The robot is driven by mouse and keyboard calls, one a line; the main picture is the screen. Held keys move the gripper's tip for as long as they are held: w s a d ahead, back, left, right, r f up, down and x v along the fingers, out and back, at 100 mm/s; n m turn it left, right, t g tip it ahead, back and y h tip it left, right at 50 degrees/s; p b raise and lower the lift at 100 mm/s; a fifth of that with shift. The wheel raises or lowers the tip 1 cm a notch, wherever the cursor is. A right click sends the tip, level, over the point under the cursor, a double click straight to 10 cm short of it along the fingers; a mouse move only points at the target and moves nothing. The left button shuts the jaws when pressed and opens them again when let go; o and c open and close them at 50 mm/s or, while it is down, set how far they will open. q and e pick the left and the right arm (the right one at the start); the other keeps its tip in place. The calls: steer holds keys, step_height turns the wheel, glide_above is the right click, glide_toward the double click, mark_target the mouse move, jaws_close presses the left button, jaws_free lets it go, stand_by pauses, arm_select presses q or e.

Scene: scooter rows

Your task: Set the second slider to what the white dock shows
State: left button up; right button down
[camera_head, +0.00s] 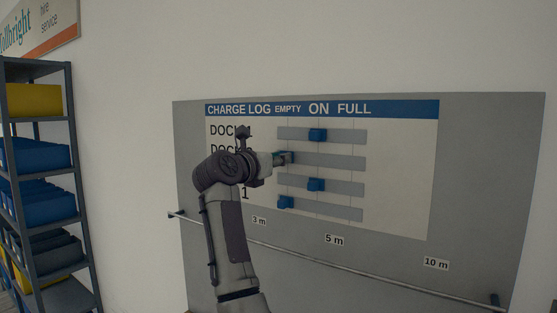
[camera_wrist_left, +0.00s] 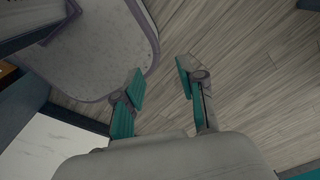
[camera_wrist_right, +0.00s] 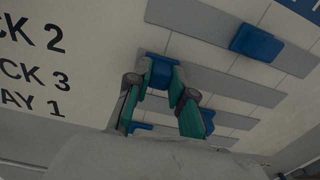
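The charge log board (camera_head: 400,185) is on the wall, with EMPTY, ON and FULL columns and several slider tracks. The second slider (camera_wrist_right: 158,70) is a blue block at the left, EMPTY end of its track. My right gripper (camera_head: 284,158) is at this slider; in the right wrist view its fingers (camera_wrist_right: 160,78) close against both sides of the block. The first slider (camera_head: 317,135) and third slider (camera_head: 316,184) are under ON; the fourth slider (camera_head: 286,202) is under EMPTY. My left gripper (camera_wrist_left: 160,85) is open and empty above the floor. No white dock is visible.
My right arm hides part of the row labels. A rail (camera_head: 360,268) runs below the board with distance labels (camera_head: 334,239). A shelf (camera_head: 70,160) with blue and yellow bins stands at the left. Wood floor (camera_wrist_left: 250,90) lies below the left gripper.

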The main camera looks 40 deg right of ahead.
steer(key=c, duration=1.3)
jaws_free()
steer(key=shift+w+a+r, duration=0.1)
steer(key=shift+a+r, duration=0.05)
steer(key=shift+o, duration=1.4)
steer(key=shift+w, duration=0.2)
arm_select(q)
steer(key=shift+w+d, duration=0.15)
steer(key=shift+w, duration=0.45)
arm_select(e)
steer(key=v, duration=1.2)
